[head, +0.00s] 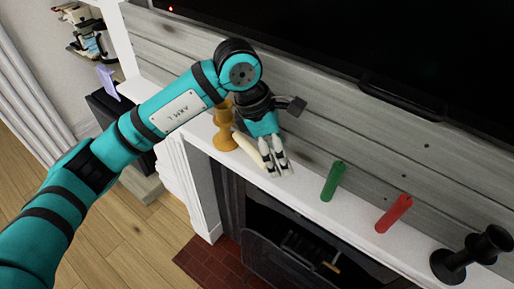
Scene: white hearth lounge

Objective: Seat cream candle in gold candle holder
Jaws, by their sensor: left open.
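The cream candle (248,149) is a pale, slim stick beside the gold candle holder (224,138) on the white mantel. It slants across the picture unlike the upright candles and appears to lie down. Its right end is partly hidden by my left gripper. The gold holder stands upright, its upper part partly covered by my left arm. My left gripper (277,173) is open and points down at the candle's right end, close to the mantel. I cannot tell whether it touches the candle. My right gripper is not in view.
A green candle (333,182) and a red candle (394,213) stand on the mantel to the right. A black candle holder (466,257) stands farther right. A dark screen (380,45) hangs on the wall above. The mantel (304,187) is bare between gripper and green candle.

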